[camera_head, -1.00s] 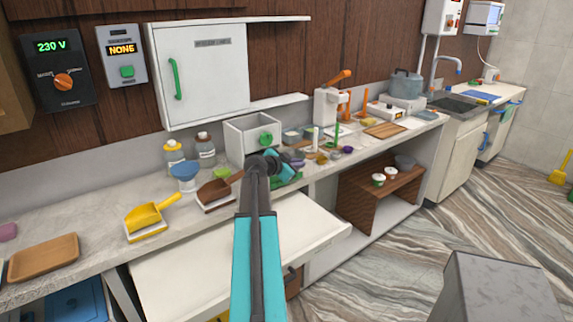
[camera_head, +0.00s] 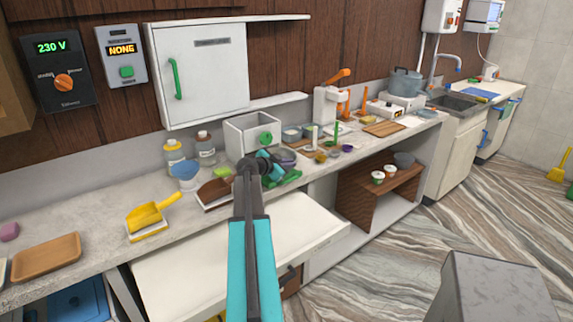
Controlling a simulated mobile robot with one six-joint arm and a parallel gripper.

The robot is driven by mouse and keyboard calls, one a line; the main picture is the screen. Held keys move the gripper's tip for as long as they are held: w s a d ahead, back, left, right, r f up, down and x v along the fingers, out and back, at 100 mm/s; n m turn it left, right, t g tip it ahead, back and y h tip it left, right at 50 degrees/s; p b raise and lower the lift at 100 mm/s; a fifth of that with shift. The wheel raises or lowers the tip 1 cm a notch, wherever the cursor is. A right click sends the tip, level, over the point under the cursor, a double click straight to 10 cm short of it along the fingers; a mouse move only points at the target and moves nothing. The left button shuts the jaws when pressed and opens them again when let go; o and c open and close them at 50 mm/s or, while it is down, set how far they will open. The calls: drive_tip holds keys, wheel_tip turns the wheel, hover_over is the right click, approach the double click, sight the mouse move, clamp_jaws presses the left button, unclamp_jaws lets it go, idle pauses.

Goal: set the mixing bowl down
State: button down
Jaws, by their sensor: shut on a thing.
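My gripper (camera_head: 274,168) is small in the view, at the end of my teal and dark arm, over the counter in front of the small white box with the green knob. It is shut on a greyish-purple bowl, which I take for the mixing bowl (camera_head: 286,156). The bowl shows just behind the jaws, partly hidden by them. Whether its base touches the counter (camera_head: 95,222) cannot be told. A green object (camera_head: 290,178) lies right beside and below the gripper.
Several small cups and tools crowd the counter to the right. Bare counter shows at left.

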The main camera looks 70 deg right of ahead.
drive_tip(key=shift+w+d+f+p, duration=0.35)
drive_tip(key=shift+w+d+f, duration=0.15)
drive_tip(key=shift+w, duration=0.3)
drive_tip(key=shift+w+d+f, duration=0.15)
drive_tip(key=shift+w+f, duration=0.1)
drive_tip(key=shift+f, duration=0.2)
drive_tip(key=c, duration=1.9)
unclamp_jaws()
drive_tip(key=b+v, duration=0.3)
drive_tip(key=v, duration=0.9)
